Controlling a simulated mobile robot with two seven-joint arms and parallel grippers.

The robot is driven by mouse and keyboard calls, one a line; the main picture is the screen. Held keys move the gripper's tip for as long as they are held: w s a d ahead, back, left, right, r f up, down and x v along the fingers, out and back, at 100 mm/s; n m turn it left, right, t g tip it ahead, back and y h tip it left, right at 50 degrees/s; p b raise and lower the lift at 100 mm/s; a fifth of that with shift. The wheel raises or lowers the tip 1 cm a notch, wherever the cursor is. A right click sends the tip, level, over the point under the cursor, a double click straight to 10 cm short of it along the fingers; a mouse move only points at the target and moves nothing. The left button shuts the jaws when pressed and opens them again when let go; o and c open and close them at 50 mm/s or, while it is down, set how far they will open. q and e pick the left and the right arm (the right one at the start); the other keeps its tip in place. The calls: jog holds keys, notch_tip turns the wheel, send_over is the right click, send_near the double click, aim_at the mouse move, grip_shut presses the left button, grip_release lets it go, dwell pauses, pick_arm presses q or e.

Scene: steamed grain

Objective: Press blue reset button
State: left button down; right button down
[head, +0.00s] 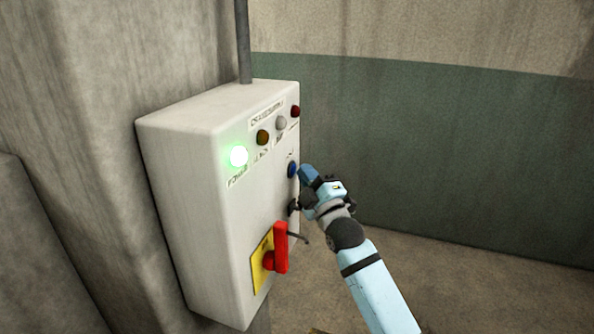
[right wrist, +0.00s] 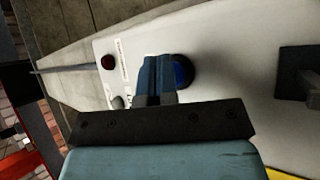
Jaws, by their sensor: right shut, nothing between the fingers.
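The blue reset button (head: 292,170) sits on the right part of the front face of a white control box (head: 190,190). My right gripper (head: 306,171) is shut and empty, its blue fingertips just to the right of the button in the head view. In the right wrist view the shut fingers (right wrist: 157,80) lie over the left side of the blue button (right wrist: 182,72) and hide part of it. I cannot tell whether the fingertips touch it. My left gripper is not in view.
A glowing green power lamp (head: 239,156), an amber lamp (head: 263,137), a white lamp (head: 281,123) and a red lamp (head: 295,111) line the box's top. A red switch handle (head: 280,248) on a yellow plate juts out below. Open floor (head: 460,270) lies to the right.

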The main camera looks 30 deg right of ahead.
jog(key=shift+s+d, duration=0.1)
jog(key=shift+s, duration=0.05)
jog(key=shift+s+d, duration=0.45)
jog(key=shift+s, duration=0.1)
jog(key=shift+s+d+p, duration=0.65)
jog(key=shift+s+d, duration=0.95)
jog(key=shift+s, duration=0.3)
